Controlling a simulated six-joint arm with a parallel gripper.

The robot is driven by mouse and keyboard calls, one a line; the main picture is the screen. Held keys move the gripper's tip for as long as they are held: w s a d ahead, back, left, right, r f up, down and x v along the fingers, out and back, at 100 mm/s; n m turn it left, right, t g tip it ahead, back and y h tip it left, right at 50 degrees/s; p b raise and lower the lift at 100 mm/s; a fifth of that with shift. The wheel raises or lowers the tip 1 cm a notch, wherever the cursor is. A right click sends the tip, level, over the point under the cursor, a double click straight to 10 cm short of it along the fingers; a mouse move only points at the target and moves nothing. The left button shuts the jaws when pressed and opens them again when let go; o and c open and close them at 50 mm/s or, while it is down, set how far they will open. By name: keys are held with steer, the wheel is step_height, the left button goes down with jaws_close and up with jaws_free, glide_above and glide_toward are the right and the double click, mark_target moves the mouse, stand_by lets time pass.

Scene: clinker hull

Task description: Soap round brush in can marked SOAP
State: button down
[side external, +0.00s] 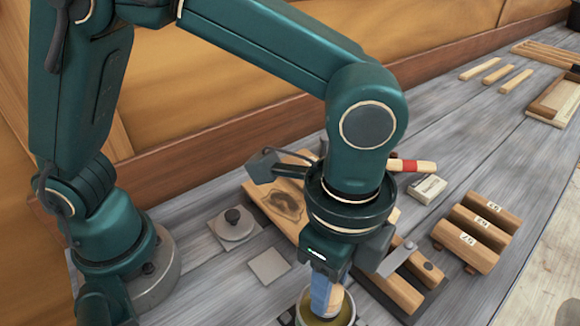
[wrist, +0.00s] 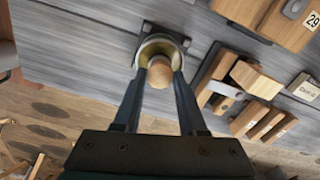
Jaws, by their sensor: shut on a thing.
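My gripper (wrist: 161,78) is shut on the round brush, whose rounded wooden end (wrist: 160,72) shows between the fingertips in the wrist view. In the side view my gripper (side external: 328,288) points down at the front, with the wooden part of the brush (side external: 336,298) beside a blue finger. A round can (wrist: 148,50) with a yellowish inside stands directly beyond the brush. Its rim also shows at the bottom edge of the side view (side external: 349,316). The brush is over or in the can's mouth; its bristles are hidden. No SOAP lettering is readable.
A dark rack with wooden tools (side external: 432,273) stands close right of the can. Numbered wooden blocks (side external: 480,230) and a small box (side external: 427,189) lie farther right. A knobbed lid (side external: 236,226) and a grey square (side external: 268,266) lie left. The far right planks have free room.

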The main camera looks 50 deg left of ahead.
steer(key=shift+f, duration=0.45)
stand_by(1.1)
steer(key=shift+r, duration=3.6)
steer(key=shift+s+a+f+n, duration=0.15)
steer(key=shift+a+n, duration=0.1)
steer(key=shift+n, duration=0.25)
steer(key=w+a+r+n, duration=0.1)
steer(key=w+a+n, duration=0.2)
steer(key=a+n, duration=0.4)
steer(key=w+a+r+n, duration=0.1)
steer(key=w+a+n, duration=0.2)
steer(key=a+n, duration=0.4)
steer(key=a, duration=0.9)
steer(key=shift+w+a+r, duration=0.15)
steer(key=shift+w+a, duration=0.1)
steer(key=shift+w, duration=0.1)
